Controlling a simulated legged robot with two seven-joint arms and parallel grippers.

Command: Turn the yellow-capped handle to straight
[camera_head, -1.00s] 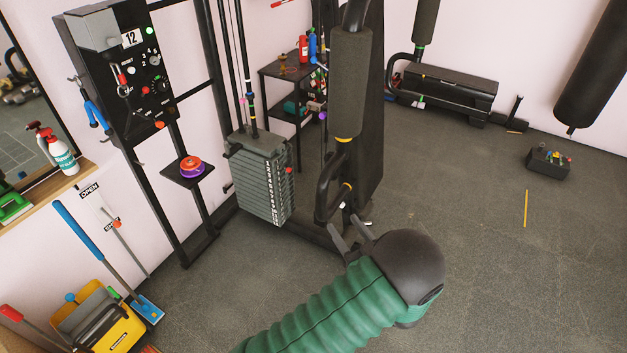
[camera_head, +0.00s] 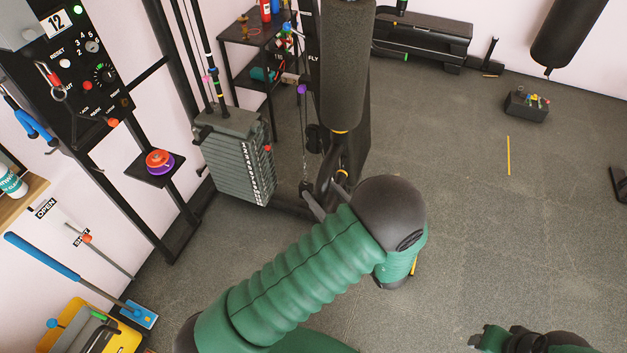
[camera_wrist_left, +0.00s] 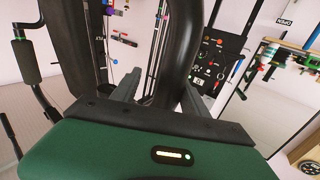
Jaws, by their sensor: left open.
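The yellow-capped handle (camera_head: 326,170) is a black curved bar low on the machine's press arm, with yellow at its end. It hangs below a thick grey foam roller and looks tilted. My left gripper (camera_head: 328,200) is open just below and in front of it, its grey fingers pointing up toward the bar. My green arm and dark wrist hide part of this area. In the left wrist view, a thick black bar (camera_wrist_left: 177,55) runs down between the two spread fingers; whether they touch it is not clear. Part of my right arm shows at the bottom right edge; its fingers cannot be made out.
The weight stack (camera_head: 238,160) stands left of the handle, and the foam roller (camera_head: 346,65) hangs above it. A control panel (camera_head: 70,70) and a small shelf (camera_head: 145,170) are further left. Open floor lies to the right.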

